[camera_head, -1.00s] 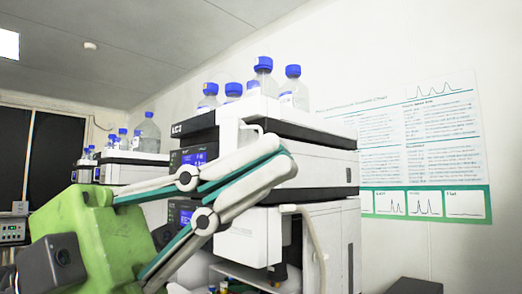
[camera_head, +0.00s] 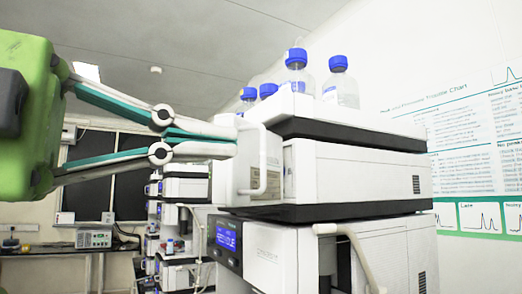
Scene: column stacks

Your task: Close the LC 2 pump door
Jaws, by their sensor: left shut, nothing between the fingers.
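The white pump door (camera_head: 273,172) is on the upper module (camera_head: 355,172) of the instrument stack in the middle of the view. It has a curved white handle (camera_head: 262,182) and looks swung out from the module's front. My left gripper (camera_head: 236,140) comes in from the left with its white and teal fingers together and nothing between them. Its tips overlap the left edge of the door in the picture; I cannot tell if they touch. No stack label is readable now. My right gripper is not in view.
Bottles with blue caps (camera_head: 340,82) stand on top of the stack. Below is a module with a blue display (camera_head: 226,238) and another curved handle (camera_head: 350,245). A second stack (camera_head: 185,190) stands behind, and a bench device (camera_head: 94,239) at far left. A chart (camera_head: 470,150) hangs at right.

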